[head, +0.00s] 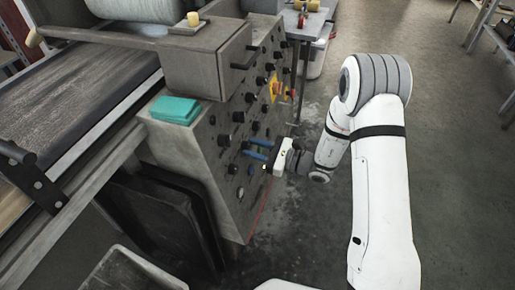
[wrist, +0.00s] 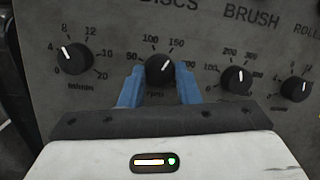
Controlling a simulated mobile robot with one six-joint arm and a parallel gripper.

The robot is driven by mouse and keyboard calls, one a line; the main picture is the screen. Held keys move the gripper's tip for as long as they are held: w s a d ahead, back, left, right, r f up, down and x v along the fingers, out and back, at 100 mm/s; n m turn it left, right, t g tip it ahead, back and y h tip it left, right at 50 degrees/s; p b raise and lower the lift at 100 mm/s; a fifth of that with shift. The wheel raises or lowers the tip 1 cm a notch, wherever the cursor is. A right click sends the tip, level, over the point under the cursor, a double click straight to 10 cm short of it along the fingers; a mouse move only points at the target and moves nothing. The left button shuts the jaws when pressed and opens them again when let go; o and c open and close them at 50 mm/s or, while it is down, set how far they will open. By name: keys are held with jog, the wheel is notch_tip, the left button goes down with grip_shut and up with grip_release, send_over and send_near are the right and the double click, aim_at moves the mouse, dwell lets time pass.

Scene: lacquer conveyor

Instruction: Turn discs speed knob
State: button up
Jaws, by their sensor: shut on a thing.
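The discs speed knob (wrist: 160,69) is a black round dial with a white pointer line, under the label "DISCS" on the grey control panel (head: 205,150). Its scale shows 50, 100 and 150, with "rpm" below. The white pointer leans up and to the right. My gripper (wrist: 160,84) has blue fingers, one on each side of this knob, and is shut on it. In the head view my gripper (head: 258,154) reaches the panel face from the right, and the knob itself is hard to make out there.
A knob marked in m/min (wrist: 74,57) is left of the fingers; the brush knob (wrist: 237,79) and another knob (wrist: 295,89) are to the right. A yellow plate with a red switch (head: 275,88) is farther along the panel. Floor at right is open.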

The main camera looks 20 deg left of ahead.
jog(key=shift+s+a, duration=0.1)
jog(key=o, duration=1)
jog(key=shift+c, duration=0.2)
jog(key=d, duration=0.7)
jog(key=shift+s+d+f+p, duration=0.2)
jog(key=shift+s+d+p, duration=0.1)
jog(key=shift+d+p, duration=0.1)
